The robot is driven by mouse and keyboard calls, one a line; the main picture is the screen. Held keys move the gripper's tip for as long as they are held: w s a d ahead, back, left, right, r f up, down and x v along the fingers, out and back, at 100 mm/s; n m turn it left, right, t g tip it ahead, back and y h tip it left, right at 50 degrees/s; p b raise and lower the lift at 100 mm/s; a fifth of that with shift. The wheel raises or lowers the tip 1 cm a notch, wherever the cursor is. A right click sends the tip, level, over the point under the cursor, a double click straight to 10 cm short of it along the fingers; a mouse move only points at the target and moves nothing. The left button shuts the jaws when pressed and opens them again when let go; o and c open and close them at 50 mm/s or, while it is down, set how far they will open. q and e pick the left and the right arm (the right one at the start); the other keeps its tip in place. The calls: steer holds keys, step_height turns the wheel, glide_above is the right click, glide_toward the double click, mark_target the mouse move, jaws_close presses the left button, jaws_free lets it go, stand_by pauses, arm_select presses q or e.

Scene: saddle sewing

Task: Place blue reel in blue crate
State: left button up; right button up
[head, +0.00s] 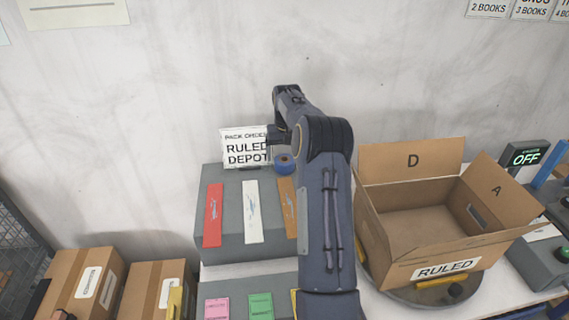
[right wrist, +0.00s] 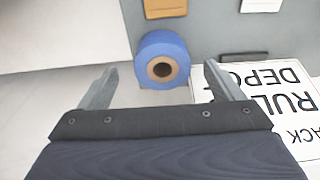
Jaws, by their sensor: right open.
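The blue reel (head: 285,166) is at the back of the grey stepped stand, below my right gripper (head: 279,143). In the right wrist view the blue reel (right wrist: 150,50) shows its brown core, with a finger of my right gripper (right wrist: 161,84) on either side. The fingers are open and apart from the reel, which lies just beyond or level with their tips; contact cannot be told. My left gripper is not in view. No blue crate can be made out; only a blue edge (head: 549,190) shows at the far right, too cut off to identify.
A grey stand (head: 228,252) holds red, white and orange strips beside the reel. An open cardboard box (head: 400,264) labelled RULED sits on a round turntable at right. Closed cartons (head: 85,280) stand lower left.

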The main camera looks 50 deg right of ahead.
mark_target(284, 158)
steer(key=f, duration=0.2)
steer(key=w+f+p, duration=0.1)
steer(key=f, duration=0.1)
steer(key=shift+d, duration=0.25)
steer(key=c, duration=1.2)
steer(key=shift+r+p, duration=0.45)
steer(key=shift+r, duration=0.1)
step_height(284, 158, up, 3)
steer(key=shift+f+p, duration=0.2)
steer(key=shift+p, duration=0.8)
steer(key=s+a+r, duration=0.3)
steer(key=s+a+r+b, duration=0.1)
steer(key=s+a+r, duration=0.2)
steer(key=a, duration=0.1)
steer(key=s+a+r+b, duration=0.1)
steer(key=s+a+r, duration=0.2)
steer(key=shift+s+a+r, duration=0.1)
steer(key=shift+a+r, duration=0.05)
steer(key=shift+a, duration=0.25)
